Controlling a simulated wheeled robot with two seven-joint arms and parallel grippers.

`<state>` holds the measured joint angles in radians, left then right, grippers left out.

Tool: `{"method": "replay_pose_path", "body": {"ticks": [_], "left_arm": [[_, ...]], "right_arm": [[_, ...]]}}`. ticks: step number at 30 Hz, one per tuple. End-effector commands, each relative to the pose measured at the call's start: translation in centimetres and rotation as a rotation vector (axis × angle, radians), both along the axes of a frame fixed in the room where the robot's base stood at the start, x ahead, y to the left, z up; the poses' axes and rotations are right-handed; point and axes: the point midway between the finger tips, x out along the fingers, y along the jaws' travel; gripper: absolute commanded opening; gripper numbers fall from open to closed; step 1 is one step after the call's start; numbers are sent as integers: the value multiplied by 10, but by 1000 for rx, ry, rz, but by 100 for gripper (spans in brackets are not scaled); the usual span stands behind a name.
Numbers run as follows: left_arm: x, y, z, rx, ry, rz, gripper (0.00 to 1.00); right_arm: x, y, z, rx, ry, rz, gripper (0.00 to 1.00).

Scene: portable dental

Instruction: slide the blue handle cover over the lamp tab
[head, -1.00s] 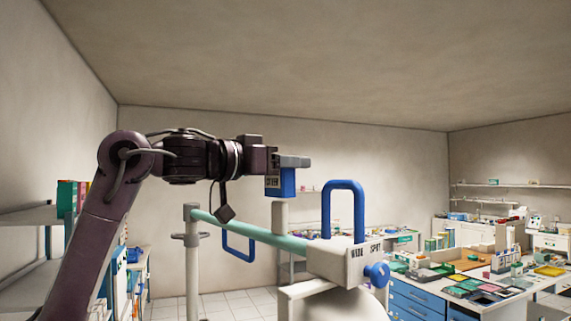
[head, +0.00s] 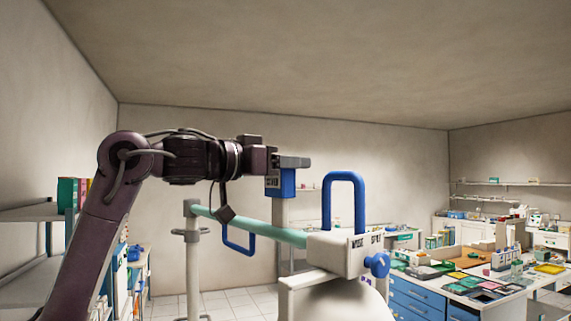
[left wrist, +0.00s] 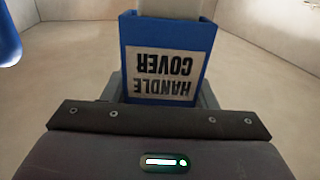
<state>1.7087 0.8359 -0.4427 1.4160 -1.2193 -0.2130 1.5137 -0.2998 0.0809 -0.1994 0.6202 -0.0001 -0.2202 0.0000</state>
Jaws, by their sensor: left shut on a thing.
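The blue handle cover (head: 287,183) is held upright in my left gripper (head: 292,162), which is shut on its upper part. In the left wrist view the cover (left wrist: 198,62) shows its white HANDLE COVER label upside down. A pale upright tab (head: 279,209) shows directly below the cover in the head view, above the green lamp arm. The pale piece (left wrist: 172,8) also shows at the cover's far end in the left wrist view. I cannot tell whether the tab is inside the cover or just behind it. My right gripper is not in view.
The lamp's white head (head: 342,255) carries a blue loop handle (head: 359,204) and a blue knob (head: 377,264), right of the cover. The green lamp arm (head: 255,229) runs left to a pale post (head: 192,265). A cluttered bench (head: 430,290) stands at right.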

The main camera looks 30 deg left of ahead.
Motion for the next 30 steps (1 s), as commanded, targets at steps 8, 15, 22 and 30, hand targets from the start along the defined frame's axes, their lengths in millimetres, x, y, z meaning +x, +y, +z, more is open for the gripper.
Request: {"method": "replay_pose_path", "body": {"ticks": [8,15,22,30], "left_arm": [[0,0,-7,0,0,0,31],[0,0,-13,0,0,0,31],[0,0,-18,0,0,0,31],[0,0,-17,0,0,0,31]], "right_arm": [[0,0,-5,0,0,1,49],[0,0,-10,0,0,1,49],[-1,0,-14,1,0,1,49],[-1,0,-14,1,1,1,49]]}}
